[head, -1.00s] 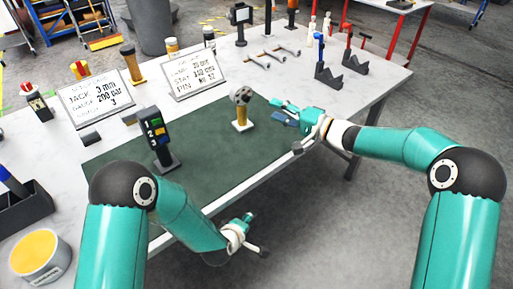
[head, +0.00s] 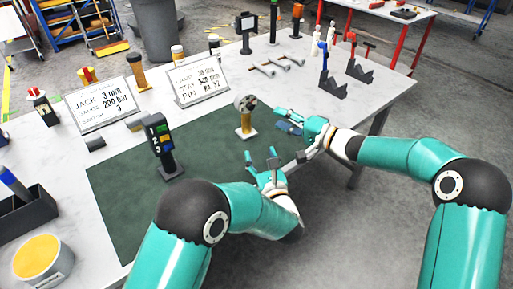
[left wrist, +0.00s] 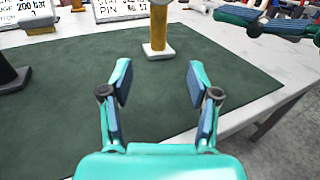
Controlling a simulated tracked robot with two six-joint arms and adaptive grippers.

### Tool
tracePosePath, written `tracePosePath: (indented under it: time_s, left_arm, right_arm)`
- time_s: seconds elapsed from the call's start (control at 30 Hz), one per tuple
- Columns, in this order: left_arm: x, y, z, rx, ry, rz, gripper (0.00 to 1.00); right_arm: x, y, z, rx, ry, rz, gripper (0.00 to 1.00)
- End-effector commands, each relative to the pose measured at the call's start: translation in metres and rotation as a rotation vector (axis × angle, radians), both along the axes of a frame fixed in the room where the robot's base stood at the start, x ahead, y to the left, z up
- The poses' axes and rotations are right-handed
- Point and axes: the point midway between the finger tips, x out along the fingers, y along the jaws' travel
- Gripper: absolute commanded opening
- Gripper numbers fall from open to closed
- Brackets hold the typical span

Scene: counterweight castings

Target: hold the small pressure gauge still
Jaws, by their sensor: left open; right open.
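The small pressure gauge (head: 246,116) stands upright on the green mat (head: 215,165), with a round grey head on a yellow post and a pale square base. In the left wrist view its post (left wrist: 159,30) and base show ahead, and its head is cut off at the top. My left gripper (head: 262,158) is open and empty, just in front of the gauge and apart from it. In the left wrist view, its fingers (left wrist: 160,85) point toward the gauge. My right gripper (head: 287,120) is open, to the right of the gauge and not visibly touching it.
A dark stand with coloured buttons (head: 160,145) stands on the mat's left. Two white sign boards (head: 198,80) stand behind the mat. Wrenches (head: 277,65) and dark V-shaped holders (head: 331,88) lie farther back. The table's front edge runs below my right gripper.

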Motion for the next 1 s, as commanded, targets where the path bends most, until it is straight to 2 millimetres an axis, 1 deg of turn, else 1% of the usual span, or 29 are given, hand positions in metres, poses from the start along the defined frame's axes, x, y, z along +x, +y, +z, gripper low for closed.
tracePosePath:
  time_s: [0.17, 0.27, 0.7, 0.9, 1.0]
  left_arm:
    - [0.012, 0.005, 0.0, -0.019, -0.005, 0.012, 0.61]
    - [0.026, 0.009, -0.001, -0.019, -0.004, 0.012, 0.61]
    - [0.11, 0.026, -0.001, -0.016, -0.005, 0.01, 0.61]
    - [0.141, 0.032, -0.001, -0.015, -0.004, 0.008, 0.61]
    - [0.151, 0.033, -0.001, -0.016, -0.003, 0.007, 0.61]
  right_arm:
    - [0.0, 0.0, 0.0, 0.0, 0.0, 0.0, 0.42]
    - [0.0, 0.0, 0.0, 0.0, 0.0, 0.0, 0.42]
    - [0.0, -0.001, 0.0, 0.0, 0.0, -0.001, 0.42]
    - [0.0, -0.001, 0.0, 0.0, 0.0, -0.002, 0.42]
    - [0.0, -0.001, 0.0, 0.0, 0.0, -0.002, 0.42]
